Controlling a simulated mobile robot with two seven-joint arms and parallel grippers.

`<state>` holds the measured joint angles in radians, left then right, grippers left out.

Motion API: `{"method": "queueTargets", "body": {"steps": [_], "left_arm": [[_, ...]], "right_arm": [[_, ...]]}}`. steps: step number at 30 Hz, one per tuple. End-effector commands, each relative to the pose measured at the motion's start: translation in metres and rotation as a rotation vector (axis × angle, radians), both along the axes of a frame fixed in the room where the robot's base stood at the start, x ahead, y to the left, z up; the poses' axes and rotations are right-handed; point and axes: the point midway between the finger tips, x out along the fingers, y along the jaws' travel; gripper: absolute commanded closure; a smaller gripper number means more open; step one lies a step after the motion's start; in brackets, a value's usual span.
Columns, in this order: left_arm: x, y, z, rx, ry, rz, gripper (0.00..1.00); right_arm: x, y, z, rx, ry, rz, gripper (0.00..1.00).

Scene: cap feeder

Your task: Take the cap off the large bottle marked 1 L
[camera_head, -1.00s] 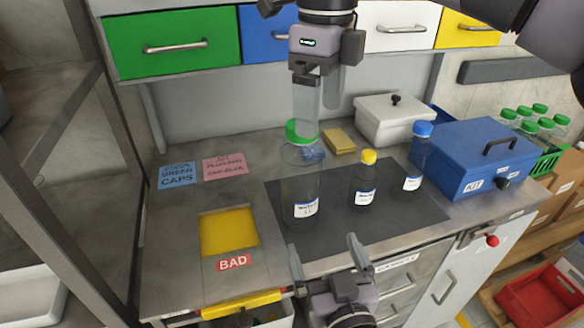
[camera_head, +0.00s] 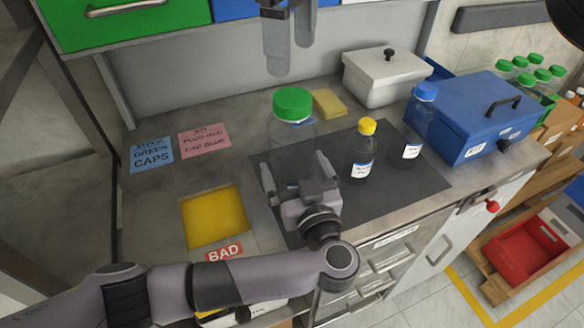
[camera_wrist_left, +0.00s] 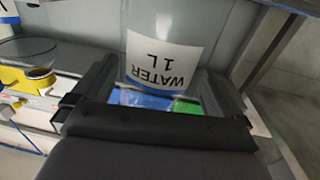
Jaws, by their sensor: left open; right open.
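The large clear bottle (camera_head: 292,140) stands on the dark mat with a green cap (camera_head: 293,103) on its top. Its "WATER 1 L" label (camera_wrist_left: 160,60) shows upside down in the left wrist view and is hidden behind my left gripper in the head view. My left gripper (camera_head: 297,172) is open at the bottle's lower body, with a finger to each side; I cannot tell whether they touch it. My right gripper (camera_head: 291,57) is open and empty, pointing down above and behind the green cap, clear of it.
A yellow-capped bottle (camera_head: 361,155) and a blue-capped bottle (camera_head: 418,115) stand to the right. Behind are a yellow sponge (camera_head: 328,102), a white lidded box (camera_head: 387,77) and a blue kit box (camera_head: 488,118). A yellow opening (camera_head: 213,215) marked BAD lies left.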

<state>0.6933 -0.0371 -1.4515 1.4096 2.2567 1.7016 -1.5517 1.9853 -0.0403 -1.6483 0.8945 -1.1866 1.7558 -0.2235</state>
Motion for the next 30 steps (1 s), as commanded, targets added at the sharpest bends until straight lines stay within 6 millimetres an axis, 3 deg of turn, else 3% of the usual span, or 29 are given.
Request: {"method": "queueTargets", "body": {"steps": [4, 12, 13, 14, 21, 30], "left_arm": [[0.01, 0.0033, 0.0, 0.001, -0.001, 0.0, 0.0], [0.0117, 0.0038, 0.0001, 0.0, 0.0, 0.0, 0.0], [0.0116, 0.0038, 0.0001, 0.0, 0.0, 0.0, 0.03], [0.0116, 0.0037, 0.0001, 0.0, 0.0, 0.0, 0.13], [0.0113, 0.0036, 0.0, 0.0, 0.0, 0.0, 0.91], [0.0113, 0.0035, 0.0, 0.0, 0.0, 0.0, 0.94]], "right_arm": [[0.0, 0.0, 0.0, 0.0, 0.0, 0.0, 0.17], [0.0, 0.0, 0.0, 0.0, 0.0, 0.0, 0.17], [0.0, 0.0, 0.0, 0.0, 0.0, 0.0, 0.17], [0.0, 0.0, 0.0, 0.0, 0.0, 0.0, 0.17], [0.0, 0.0, 0.0, 0.0, 0.0, 0.0, 0.17], [-0.0001, 0.0001, -0.0001, 0.0, 0.0, -0.079, 0.17]]}}
